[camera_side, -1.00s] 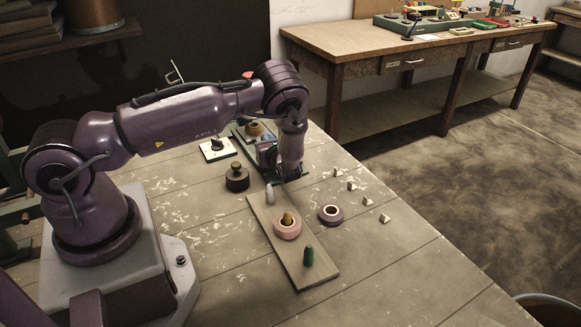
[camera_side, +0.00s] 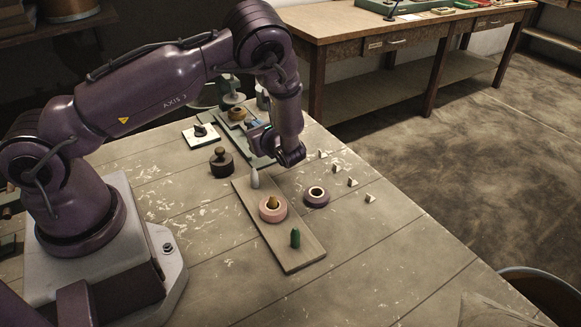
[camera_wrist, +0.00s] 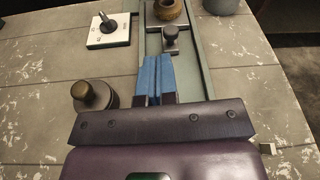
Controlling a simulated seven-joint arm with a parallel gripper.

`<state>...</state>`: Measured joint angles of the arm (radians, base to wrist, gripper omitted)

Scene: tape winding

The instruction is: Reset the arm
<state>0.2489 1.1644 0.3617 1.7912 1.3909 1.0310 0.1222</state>
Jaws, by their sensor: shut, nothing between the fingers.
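My gripper (camera_wrist: 158,72) shows in the wrist view with its two blue fingers together and nothing between them. They are over the grey-green long base (camera_wrist: 205,75), short of a dark knob (camera_wrist: 171,35) on it. In the side view my wrist hangs above the table behind the wooden board (camera_side: 283,255); the fingertips are hard to make out. On the board a pink tape roll (camera_side: 267,215) sits around a yellow-brown peg (camera_side: 273,202). A green peg (camera_side: 295,238) and a pale grey peg (camera_side: 254,178) stand at its ends. A purple tape roll (camera_side: 316,197) lies beside the board.
A dark weight with a brass knob (camera_side: 221,165) and a white plate with a black lever (camera_side: 196,140) stand left of my wrist. A brown ring (camera_wrist: 170,12) sits on the long base. Several small pale blocks (camera_side: 352,182) lie at right. The table's front is clear.

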